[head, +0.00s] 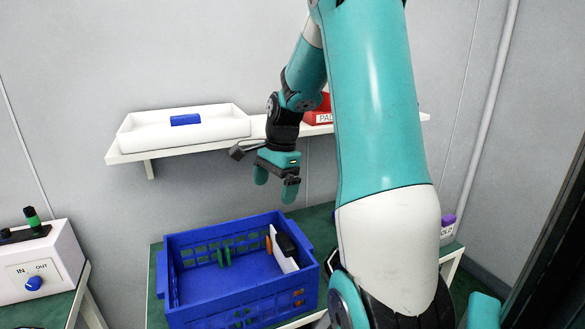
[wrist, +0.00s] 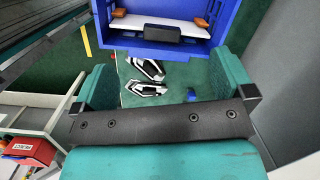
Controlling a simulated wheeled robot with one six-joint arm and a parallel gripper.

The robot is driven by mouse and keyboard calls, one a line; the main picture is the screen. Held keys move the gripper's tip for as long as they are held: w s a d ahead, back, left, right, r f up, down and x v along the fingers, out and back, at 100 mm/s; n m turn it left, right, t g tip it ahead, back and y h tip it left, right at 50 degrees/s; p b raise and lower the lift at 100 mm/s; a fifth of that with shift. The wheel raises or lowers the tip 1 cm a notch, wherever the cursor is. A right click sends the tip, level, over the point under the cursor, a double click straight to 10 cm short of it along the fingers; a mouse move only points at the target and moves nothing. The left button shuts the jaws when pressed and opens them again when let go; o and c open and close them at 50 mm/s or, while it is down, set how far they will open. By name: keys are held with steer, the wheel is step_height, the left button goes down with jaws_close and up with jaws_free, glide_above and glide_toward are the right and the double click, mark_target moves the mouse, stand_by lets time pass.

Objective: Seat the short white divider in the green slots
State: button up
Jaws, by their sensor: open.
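A blue crate (head: 190,303) stands on the green table. A white divider (head: 285,257) with a black block (head: 286,243) on it stands near the crate's right end, by the orange slots (head: 268,243). In the wrist view the divider (wrist: 150,26) spans between two orange pieces (wrist: 119,13); I cannot tell how deep it sits. Green slots (head: 224,256) show on the crate's far wall, with more green low on the near wall, partly hidden by the lattice. My gripper (head: 275,188) is open and empty, above and behind the crate; its fingers (wrist: 160,88) show wide apart.
Two black-and-white lamp-like parts (wrist: 148,88) and a small blue thing (wrist: 192,95) are on the green surface beside the crate. A wall shelf holds a white tray (head: 150,137) with a blue block (head: 186,119) and a red bin (head: 318,117). A control box (head: 40,270) stands left.

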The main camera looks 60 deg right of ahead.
mark_target(285, 240)
steer(key=s+d+f+m, duration=0.1)
steer(key=s+d+m, duration=0.1)
steer(key=d+m, duration=0.3)
steer(key=shift+n, duration=0.7)
steer(key=f, duration=0.5)
steer(key=w+a+f+p, duration=0.1)
steer(key=f, duration=1)
steer(key=shift+w+a+f, duration=0.25)
steer(key=shift+a+f, duration=0.15)
steer(key=c, duration=0.8)
steer(key=shift+r+p, duration=0.1)
steer(key=shift+p, duration=0.2)
steer(key=shift+r, duration=0.1)
steer(key=shift+r+p, duration=1.35)
